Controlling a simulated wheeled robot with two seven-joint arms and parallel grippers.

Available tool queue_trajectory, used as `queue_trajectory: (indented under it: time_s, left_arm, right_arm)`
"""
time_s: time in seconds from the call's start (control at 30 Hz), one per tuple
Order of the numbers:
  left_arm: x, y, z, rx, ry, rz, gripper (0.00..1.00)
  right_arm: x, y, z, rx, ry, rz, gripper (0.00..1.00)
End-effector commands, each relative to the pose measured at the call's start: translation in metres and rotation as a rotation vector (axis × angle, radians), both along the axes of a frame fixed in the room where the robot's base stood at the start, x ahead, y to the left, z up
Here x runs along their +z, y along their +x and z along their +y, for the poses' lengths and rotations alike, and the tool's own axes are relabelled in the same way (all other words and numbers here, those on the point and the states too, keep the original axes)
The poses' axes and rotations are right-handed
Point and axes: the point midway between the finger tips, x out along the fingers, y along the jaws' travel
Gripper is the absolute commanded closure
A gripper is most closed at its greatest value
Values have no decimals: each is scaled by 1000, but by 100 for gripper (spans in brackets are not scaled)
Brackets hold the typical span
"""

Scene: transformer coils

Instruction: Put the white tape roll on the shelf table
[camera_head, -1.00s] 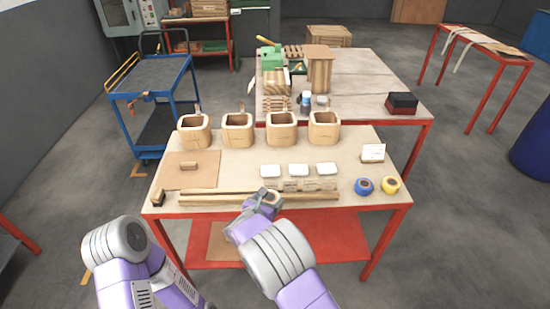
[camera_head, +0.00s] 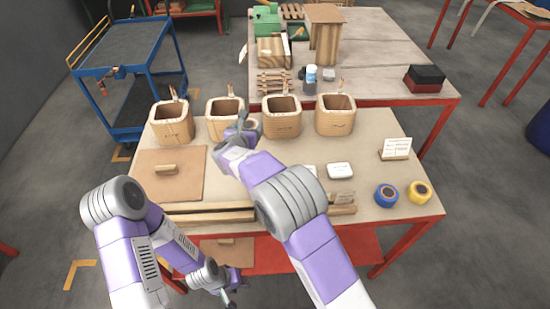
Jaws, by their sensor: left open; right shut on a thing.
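My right gripper (camera_head: 240,128) is above the front table (camera_head: 380,150), between the second and third wooden coil boxes from the left. It is shut on a small pale ring, which appears to be the white tape roll (camera_head: 253,125); the fingers and wrist hide part of it. My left gripper (camera_head: 230,295) is open and low, in front of the table's front edge and near the red lower shelf (camera_head: 330,250). Which surface is the shelf table I cannot tell.
Several open wooden coil boxes (camera_head: 335,115) stand in a row. Blue (camera_head: 386,194) and yellow (camera_head: 420,192) tape rolls lie at the right. A back table (camera_head: 390,60) holds a green machine (camera_head: 266,20), a bottle (camera_head: 310,80) and a black-and-red box (camera_head: 424,78). A blue cart (camera_head: 125,75) stands left.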

Motion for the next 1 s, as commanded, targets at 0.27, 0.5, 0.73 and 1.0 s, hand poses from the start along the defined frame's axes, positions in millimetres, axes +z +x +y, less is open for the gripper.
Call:
queue_trajectory:
  time_s: [0.27,0.5,0.73,1.0]
  left_arm:
    - [-29,0,0,0,0,-1,57]
    - [-42,0,0,0,0,-1,57]
    - [-48,1,0,0,0,-1,57]
    - [-61,0,0,0,0,-1,57]
  right_arm:
    - [-32,0,0,-1,-1,-1,59]
    - [-70,0,0,0,-2,1,59]
    - [-89,0,0,-1,-1,0,59]
    - [-126,0,-1,-2,0,-1,59]
